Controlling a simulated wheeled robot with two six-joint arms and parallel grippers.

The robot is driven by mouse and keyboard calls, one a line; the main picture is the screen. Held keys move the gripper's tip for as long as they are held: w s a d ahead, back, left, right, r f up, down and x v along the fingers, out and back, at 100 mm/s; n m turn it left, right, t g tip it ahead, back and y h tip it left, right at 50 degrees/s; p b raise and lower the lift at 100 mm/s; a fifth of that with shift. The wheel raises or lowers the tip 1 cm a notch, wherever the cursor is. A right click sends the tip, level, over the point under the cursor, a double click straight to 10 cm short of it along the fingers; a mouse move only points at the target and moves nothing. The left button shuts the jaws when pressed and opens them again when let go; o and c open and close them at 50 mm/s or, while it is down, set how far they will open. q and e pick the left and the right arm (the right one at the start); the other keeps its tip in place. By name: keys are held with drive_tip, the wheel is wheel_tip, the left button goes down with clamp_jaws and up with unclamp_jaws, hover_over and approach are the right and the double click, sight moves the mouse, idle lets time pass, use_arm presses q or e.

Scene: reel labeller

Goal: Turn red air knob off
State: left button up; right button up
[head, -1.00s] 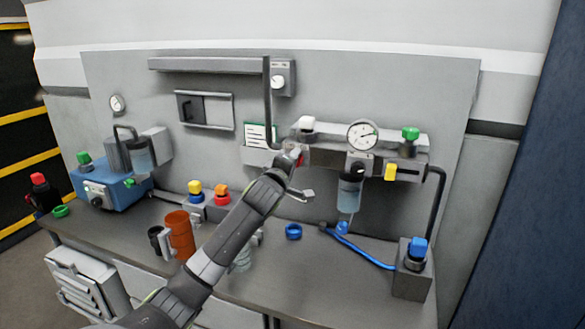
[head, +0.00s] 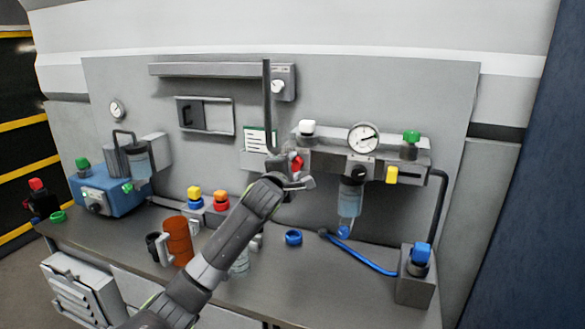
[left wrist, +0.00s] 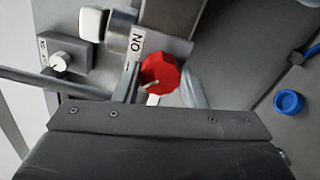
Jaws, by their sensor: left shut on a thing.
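The red air knob (head: 297,161) sits at the left end of the grey air unit on the back panel. In the left wrist view the red knob (left wrist: 160,72) is large, with a pale mark on its face. A label reading "ON" (left wrist: 137,42) shows beside it, turned in the picture. My left gripper (head: 297,176) is at the knob and shut on it, its fingers (left wrist: 158,88) on either side. The gripper partly covers the knob in the head view. My right gripper is not in view.
A white knob (head: 307,128), a pressure gauge (head: 363,138), a green knob (head: 411,137) and a yellow block (head: 391,174) are on the unit. A filter bowl (head: 350,198) hangs below.

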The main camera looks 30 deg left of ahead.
use_arm(q)
drive_tip(key=o, duration=1)
drive_tip(key=shift+b+v, duration=1.6)
drive_tip(key=shift+v, duration=7.1)
drive_tip(key=shift+a+f, duration=0.15)
